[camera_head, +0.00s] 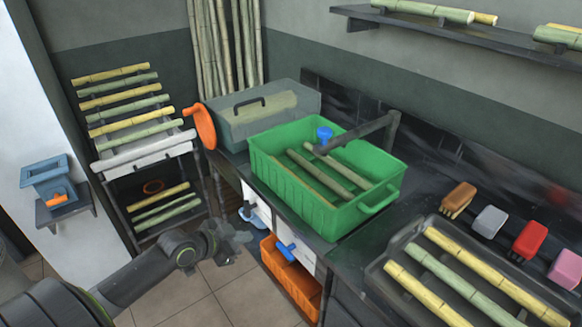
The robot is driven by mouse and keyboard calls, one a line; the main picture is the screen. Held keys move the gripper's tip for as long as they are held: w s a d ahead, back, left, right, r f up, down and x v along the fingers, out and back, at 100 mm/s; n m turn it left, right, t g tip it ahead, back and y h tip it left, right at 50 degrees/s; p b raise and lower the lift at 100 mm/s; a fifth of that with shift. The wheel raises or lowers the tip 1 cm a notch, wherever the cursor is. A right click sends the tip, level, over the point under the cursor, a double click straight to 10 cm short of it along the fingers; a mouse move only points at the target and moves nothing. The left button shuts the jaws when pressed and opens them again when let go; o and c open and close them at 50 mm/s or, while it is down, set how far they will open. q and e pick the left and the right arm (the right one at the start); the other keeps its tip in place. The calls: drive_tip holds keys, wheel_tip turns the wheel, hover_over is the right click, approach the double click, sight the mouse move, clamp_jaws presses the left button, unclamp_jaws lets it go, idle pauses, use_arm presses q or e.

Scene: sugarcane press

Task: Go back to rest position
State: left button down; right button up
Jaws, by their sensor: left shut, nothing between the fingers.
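My left arm comes in from the lower left. My left gripper (234,240) is shut and empty, in front of the counter's white drawer fronts and near a blue handle. It is dark and small, and its fingers are hard to make out against the floor. My right gripper does not show in the head view.
A green crate (295,202) with several cane stalks stands on the dark counter. Behind it is a grey-green press box (240,128) with an orange wheel (200,126). An orange bin (290,280) sits below. A dark tray (375,275) holds canes at right. Tiled floor is open at lower left.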

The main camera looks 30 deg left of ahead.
use_arm(q)
drive_tip(key=s+a+f+n+g+y, duration=0.15)
drive_tip(key=s+f, duration=0.25)
drive_tip(key=f, duration=0.5)
drive_tip(key=s+a+f+n+g+y, duration=0.1)
drive_tip(key=s+a+f+n, duration=0.15)
drive_tip(key=f, duration=0.55)
drive_tip(key=s+a+f+n+g+y, duration=0.1)
drive_tip(key=s+a+f+g+y, duration=0.15)
drive_tip(key=s+f, duration=0.45)
drive_tip(key=s+d+f+g, duration=0.1)
drive_tip(key=s+d+f, duration=0.4)
drive_tip(key=s+f, duration=0.2)
drive_tip(key=s+d+f+n+g+h, duration=0.1)
drive_tip(key=s+d+f+g, duration=0.1)
drive_tip(key=s+d+f, duration=0.3)
drive_tip(key=s+d+f+g, duration=0.2)
drive_tip(key=s+d+f, duration=0.3)
drive_tip(key=s+f, duration=0.3)
drive_tip(key=s, duration=0.4)
drive_tip(key=shift+s+f, duration=0.3)
drive_tip(key=shift+s, duration=0.1)
